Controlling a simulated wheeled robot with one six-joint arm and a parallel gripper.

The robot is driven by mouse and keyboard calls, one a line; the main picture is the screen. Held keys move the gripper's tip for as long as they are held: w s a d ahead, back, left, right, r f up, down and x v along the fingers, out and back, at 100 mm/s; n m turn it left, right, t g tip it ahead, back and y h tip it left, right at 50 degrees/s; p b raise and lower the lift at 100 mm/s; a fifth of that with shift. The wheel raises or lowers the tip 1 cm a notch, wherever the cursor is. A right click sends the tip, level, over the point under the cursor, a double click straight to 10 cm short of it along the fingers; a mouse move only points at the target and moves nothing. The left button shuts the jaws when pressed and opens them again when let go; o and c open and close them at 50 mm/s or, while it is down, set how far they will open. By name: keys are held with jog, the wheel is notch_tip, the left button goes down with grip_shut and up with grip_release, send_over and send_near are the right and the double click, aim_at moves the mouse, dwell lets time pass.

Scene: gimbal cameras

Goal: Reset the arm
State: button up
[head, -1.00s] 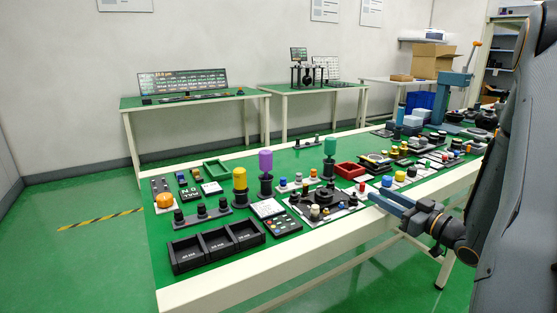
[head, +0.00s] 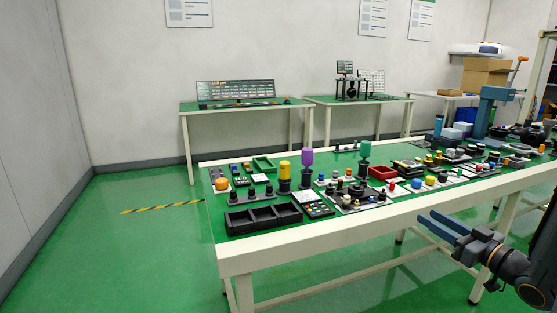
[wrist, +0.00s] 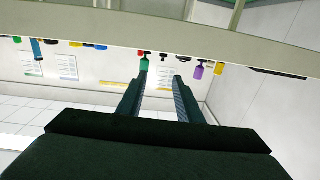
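My gripper (head: 427,217) is at the lower right of the head view, in front of the long workbench's near edge and apart from it. Its two blue fingers stand apart with nothing between them. In the wrist view the gripper (wrist: 160,77) also shows a clear gap between its fingers. Only the end of my arm shows, at the right edge of the head view.
The long green workbench (head: 235,264) holds several knobs, buttons and devices, including a black three-part tray (head: 263,219) and a red tray (head: 382,173). Two smaller tables (head: 190,108) (head: 311,100) stand by the back wall. The floor at left is clear.

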jog(key=s+a+r+m+g+h+p, duration=0.2)
jog(key=s+a+g+p, duration=0.3)
jog(key=s+a+g, duration=0.3)
jog(key=s+a+r+m+g+h+p, duration=0.2)
jog(key=s+a+r+g+h+p, duration=0.2)
jog(key=s+a+g, duration=0.4)
jog(key=s+a+h+p, duration=0.1)
jog(key=s+a+p, duration=0.1)
jog(key=s+a, duration=0.4)
jog(key=shift+s+a+r+m+g, duration=0.3)
jog(key=shift+s+a+r, duration=0.1)
jog(key=shift+s, duration=1.85)
